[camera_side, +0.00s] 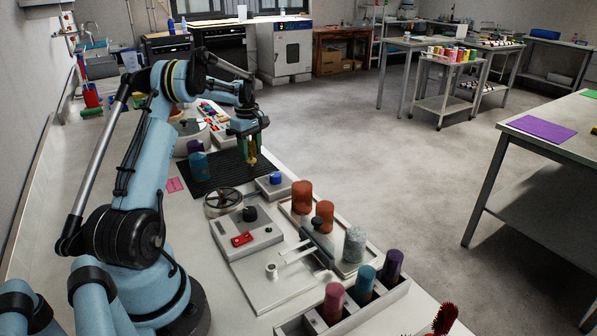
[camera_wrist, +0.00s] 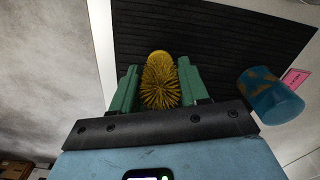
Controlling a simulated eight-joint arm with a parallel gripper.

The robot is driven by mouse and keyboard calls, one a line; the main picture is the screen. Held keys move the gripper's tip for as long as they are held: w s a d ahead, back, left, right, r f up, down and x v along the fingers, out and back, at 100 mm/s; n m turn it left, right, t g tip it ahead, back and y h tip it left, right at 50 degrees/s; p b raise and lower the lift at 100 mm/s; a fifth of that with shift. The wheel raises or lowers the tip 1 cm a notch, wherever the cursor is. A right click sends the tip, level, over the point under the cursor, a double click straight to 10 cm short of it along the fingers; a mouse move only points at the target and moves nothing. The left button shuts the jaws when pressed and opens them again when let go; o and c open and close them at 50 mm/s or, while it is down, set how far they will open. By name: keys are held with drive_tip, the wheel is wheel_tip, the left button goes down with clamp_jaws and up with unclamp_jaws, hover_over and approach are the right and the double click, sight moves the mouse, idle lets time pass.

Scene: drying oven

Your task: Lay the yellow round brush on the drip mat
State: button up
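The yellow round brush (camera_side: 251,150) hangs below my gripper (camera_side: 248,135) in the side view, over the right part of the black ribbed drip mat (camera_side: 213,174). In the wrist view the bristly brush (camera_wrist: 160,84) sits between the two green fingers of my gripper (camera_wrist: 158,92), which press against it on both sides. The dark drip mat (camera_wrist: 240,38) lies behind it in that view. Whether the brush's lower end touches the mat cannot be told. The brush's upper part is hidden by the fingers in the side view.
A handwheel (camera_side: 223,202) and a grey block with a blue knob (camera_side: 275,180) are in front of the mat. Orange cylinders (camera_side: 302,197) stand on a tray to the right.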

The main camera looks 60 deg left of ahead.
drive_tip(key=shift+o, duration=0.2)
drive_tip(key=shift+r, duration=0.1)
wheel_tip(320, 180, up, 12)
drive_tip(key=shift+f, duration=0.1)
drive_tip(key=shift+w+d+r, duration=0.1)
drive_tip(key=shift+d+r, duration=0.05)
drive_tip(key=shift+r, duration=0.1)
drive_tip(key=w+d+r+m+t+y, duration=0.15)
drive_tip(key=d+m, duration=0.35)
drive_tip(key=d, duration=0.5)
drive_tip(key=w+d+r+m+t, duration=0.1)
drive_tip(key=w+d+r+m, duration=0.2)
drive_tip(key=d, duration=0.7)
drive_tip(key=s+d+f+m+t, duration=0.1)
drive_tip(key=s+d+f+m, duration=0.1)
drive_tip(key=d, duration=0.4)
drive_tip(key=s+d+f+m+t+h, duration=0.1)
drive_tip(key=s+d+f+m+t, duration=0.1)
drive_tip(key=s+d+m, duration=0.3)
drive_tip(key=s+d+f+m+t, duration=0.1)
drive_tip(key=s+d+f+m, duration=0.1)
drive_tip(key=d+m, duration=0.4)
drive_tip(key=s+d, duration=0.1)
drive_tip(key=d, duration=0.2)
drive_tip(key=shift+s+f+m+t, duration=0.25)
drive_tip(key=shift+f+m+t, duration=0.05)
drive_tip(key=shift+f+t, duration=0.05)
drive_tip(key=shift+h, duration=0.25)
